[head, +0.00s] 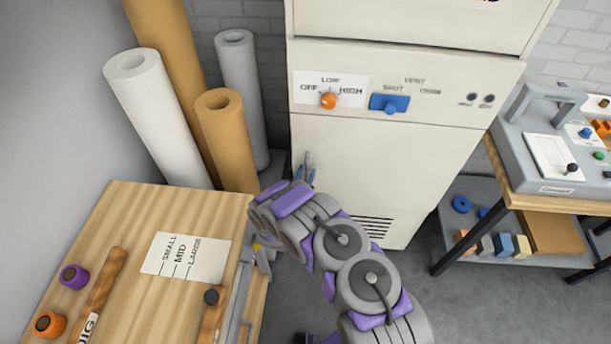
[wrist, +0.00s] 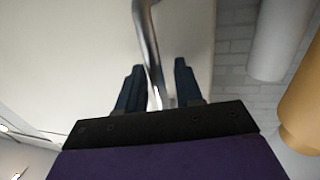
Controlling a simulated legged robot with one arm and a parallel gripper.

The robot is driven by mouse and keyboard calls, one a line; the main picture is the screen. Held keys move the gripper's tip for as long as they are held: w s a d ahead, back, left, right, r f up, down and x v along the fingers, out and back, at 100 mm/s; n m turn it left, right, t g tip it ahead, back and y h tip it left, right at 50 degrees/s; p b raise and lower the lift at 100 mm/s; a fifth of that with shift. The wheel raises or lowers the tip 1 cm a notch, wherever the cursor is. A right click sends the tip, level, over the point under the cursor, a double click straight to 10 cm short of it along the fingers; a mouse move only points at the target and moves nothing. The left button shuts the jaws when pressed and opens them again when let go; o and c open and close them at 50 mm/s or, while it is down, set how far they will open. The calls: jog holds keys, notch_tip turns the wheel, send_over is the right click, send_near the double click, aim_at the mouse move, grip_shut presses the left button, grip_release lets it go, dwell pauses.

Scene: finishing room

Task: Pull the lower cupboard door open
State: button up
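The lower cupboard door (head: 385,160) is the large cream front of the tall cabinet and looks shut. Its metal bar handle (head: 308,157) is at the left edge, mostly hidden by my gripper (head: 304,177). In the wrist view the door (wrist: 75,50) fills the left and middle. The curved handle (wrist: 146,38) runs down between the two dark fingers of my gripper (wrist: 158,88). The fingers stand apart, with gaps beside the bar, so I see no firm grip. Contact with the handle cannot be told.
Above the door is a panel with an orange knob (head: 328,101) and a blue slider (head: 390,103). Paper rolls (head: 226,140) stand close on the left. A wooden bench (head: 130,280) is at the front left, a workbench (head: 560,205) at right. Grey floor is open before the cabinet.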

grip_shut()
jog(key=shift+s, duration=0.1)
dwell(0.5)
